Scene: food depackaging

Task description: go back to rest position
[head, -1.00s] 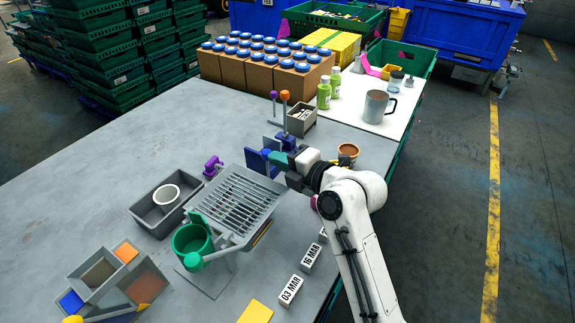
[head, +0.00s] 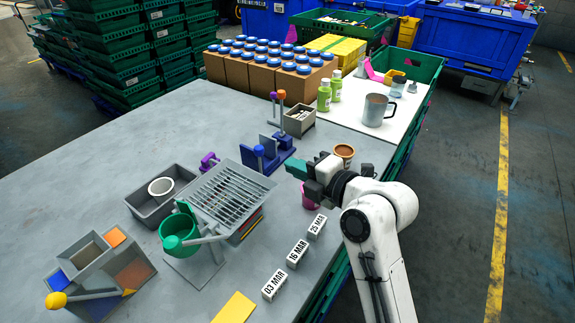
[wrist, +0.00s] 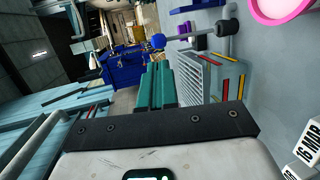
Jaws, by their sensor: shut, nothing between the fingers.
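My gripper (head: 298,170) is shut and empty, with its green fingers pressed together. It hovers over the right part of the grey table (head: 120,130), to the right of the metal grate and in front of the blue clamp-like fixture (head: 262,156). In the wrist view the green fingers (wrist: 156,86) lie side by side, pointing towards the blue fixture area and the slatted grate (wrist: 190,80). A pink cup (head: 309,197) is just below the gripper, partly hidden by it. A brown pot (head: 344,151) stands behind my wrist.
Date blocks (head: 297,254) line the table's right edge. A grate (head: 232,192) with a green cup (head: 178,232), a grey bin (head: 143,204) and a sorting box (head: 85,262) stand left. Boxes of blue-capped jars (head: 256,76) and a metal mug (head: 376,109) stand at the back.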

